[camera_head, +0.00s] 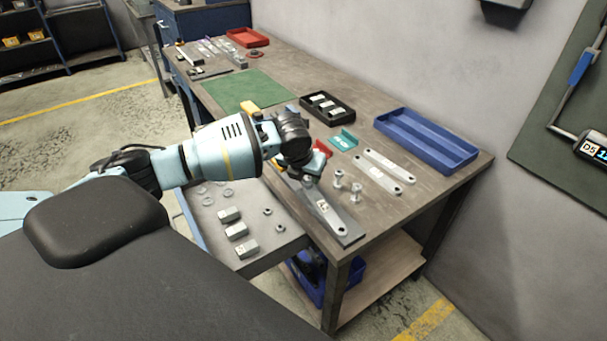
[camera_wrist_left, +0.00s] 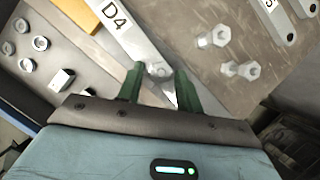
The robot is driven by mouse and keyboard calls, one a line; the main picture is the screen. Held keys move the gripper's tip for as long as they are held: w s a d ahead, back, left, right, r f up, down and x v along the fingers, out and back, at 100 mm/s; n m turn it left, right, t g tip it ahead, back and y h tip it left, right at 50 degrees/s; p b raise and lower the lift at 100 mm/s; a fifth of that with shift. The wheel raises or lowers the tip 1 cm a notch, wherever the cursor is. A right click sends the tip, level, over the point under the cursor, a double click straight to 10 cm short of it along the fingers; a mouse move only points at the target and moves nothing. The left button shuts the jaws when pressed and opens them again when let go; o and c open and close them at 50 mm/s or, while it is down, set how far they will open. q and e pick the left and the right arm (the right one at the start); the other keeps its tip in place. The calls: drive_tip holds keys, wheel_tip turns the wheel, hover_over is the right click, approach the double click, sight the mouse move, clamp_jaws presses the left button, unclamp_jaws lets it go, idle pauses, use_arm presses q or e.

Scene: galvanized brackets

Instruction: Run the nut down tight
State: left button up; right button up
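A long galvanized bracket labelled D4 (camera_wrist_left: 122,20) runs from the upper left to the middle of the left wrist view. In the head view my left gripper (camera_head: 314,162) is low over the bench, and the arm hides part of the work. A labelled bracket (camera_head: 328,218) lies just in front of it. My right gripper is not in view.
Loose bolts (camera_head: 338,180) stand to the right, near two flat bars (camera_head: 384,165) and a blue tray (camera_head: 428,148). Blocks (camera_head: 236,231), nuts and washers lie on the lower grey surface. A black bin (camera_head: 343,115) and green mat (camera_head: 262,88) lie farther back.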

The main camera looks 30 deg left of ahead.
use_arm(q)
drive_tip(key=n, duration=0.1)
drive_tip(key=n+y+p, duration=0.1)
drive_tip(key=shift+r+n, duration=0.2)
drive_tip(key=shift+n, duration=0.1)
drive_tip(key=shift+f+n+g+y, duration=0.15)
drive_tip(key=shift+n+g+y, duration=0.15)
drive_tip(key=shift+n, duration=0.4)
drive_tip(key=n, duration=0.2)
drive_tip(key=shift+f+n+g+y, duration=0.1)
drive_tip(key=shift+n+g+y, duration=0.2)
drive_tip(key=shift+n+y, duration=0.1)
drive_tip(key=n+g+y, duration=0.1)
drive_tip(key=n, duration=0.2)
drive_tip(key=shift+n, duration=0.4)
drive_tip(key=n+g, duration=0.1)
drive_tip(key=n, duration=0.2)
drive_tip(key=shift+n+g+y, duration=0.3)
drive_tip(key=shift+g, duration=0.1)
drive_tip(key=shift+n+g, duration=0.7)
drive_tip(key=shift+n, duration=0.9)
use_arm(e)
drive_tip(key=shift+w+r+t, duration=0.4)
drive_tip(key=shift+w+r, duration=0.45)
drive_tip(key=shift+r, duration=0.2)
use_arm(q)
drive_tip(key=shift+c, duration=0.4)
